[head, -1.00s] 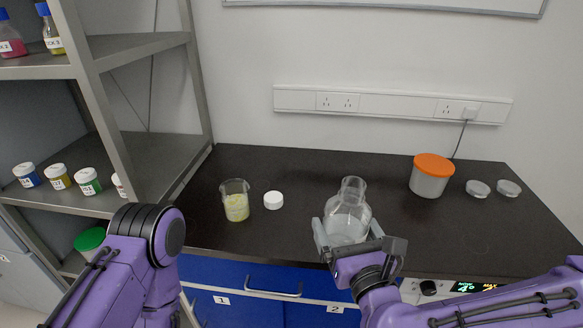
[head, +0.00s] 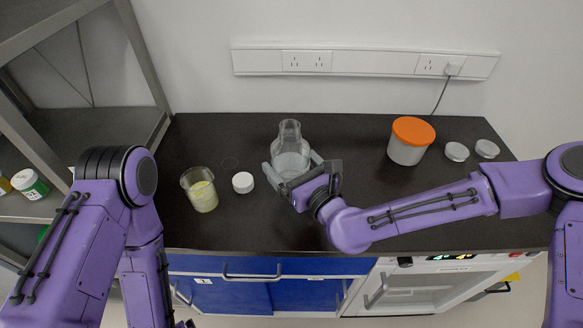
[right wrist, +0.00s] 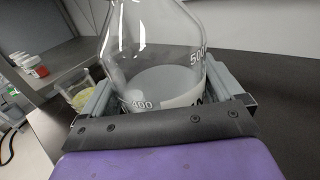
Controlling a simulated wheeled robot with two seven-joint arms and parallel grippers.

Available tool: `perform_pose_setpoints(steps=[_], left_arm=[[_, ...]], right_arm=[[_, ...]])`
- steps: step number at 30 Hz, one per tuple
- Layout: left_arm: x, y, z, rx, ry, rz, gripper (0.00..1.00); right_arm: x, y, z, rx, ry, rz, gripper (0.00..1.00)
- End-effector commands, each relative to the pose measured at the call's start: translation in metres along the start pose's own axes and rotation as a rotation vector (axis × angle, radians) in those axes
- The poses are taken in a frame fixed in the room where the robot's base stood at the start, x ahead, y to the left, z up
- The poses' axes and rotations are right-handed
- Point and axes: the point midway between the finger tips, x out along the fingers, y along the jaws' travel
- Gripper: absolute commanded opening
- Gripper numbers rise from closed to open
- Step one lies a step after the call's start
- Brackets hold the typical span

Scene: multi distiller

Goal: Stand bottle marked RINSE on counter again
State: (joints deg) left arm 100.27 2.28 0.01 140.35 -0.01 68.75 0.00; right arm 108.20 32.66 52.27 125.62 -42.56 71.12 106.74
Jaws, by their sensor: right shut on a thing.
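A clear glass bottle (head: 290,148) with an open neck stands upright between the fingers of my right gripper (head: 294,172). The gripper is shut around its lower body. In the right wrist view the bottle (right wrist: 155,50) shows volume marks and clear or whitish contents; no RINSE marking is readable. The bottle is over the middle-left of the dark counter (head: 340,205); I cannot tell whether its base touches the surface. A white cap (head: 243,182) lies on the counter just left of the gripper. My left arm is at the left, its gripper out of view.
A beaker of yellow liquid (head: 202,190) stands left of the cap. A tub with an orange lid (head: 409,140) and two small clear dishes (head: 457,152) are at the right. A metal shelf (head: 150,70) borders the left. The counter between bottle and tub is clear.

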Motion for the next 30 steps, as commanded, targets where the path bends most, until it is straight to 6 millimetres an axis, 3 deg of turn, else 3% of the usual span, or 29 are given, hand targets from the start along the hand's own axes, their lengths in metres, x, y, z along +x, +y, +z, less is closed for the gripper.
perform_pose_setpoints(steps=[8,13,26,27,30], left_arm=[[-0.007,-0.001,-0.003,0.0,-0.001,-0.001,1.0],[-0.018,-0.002,-0.007,0.0,0.0,0.0,1.0],[-0.011,-0.001,-0.005,0.0,0.0,0.0,1.0],[-0.013,-0.001,-0.005,0.0,0.0,0.0,1.0],[-0.013,-0.001,-0.005,0.0,0.0,0.0,1.0]], right_arm=[[0.017,-0.018,-0.027,-0.002,-0.004,0.002,0.29],[0.016,-0.016,-0.051,-0.001,-0.005,0.004,0.29],[0.016,-0.017,-0.06,-0.001,-0.007,0.003,0.29],[0.015,-0.017,-0.06,-0.001,-0.003,0.003,1.0],[0.015,-0.017,-0.059,-0.001,-0.003,0.003,1.0]])
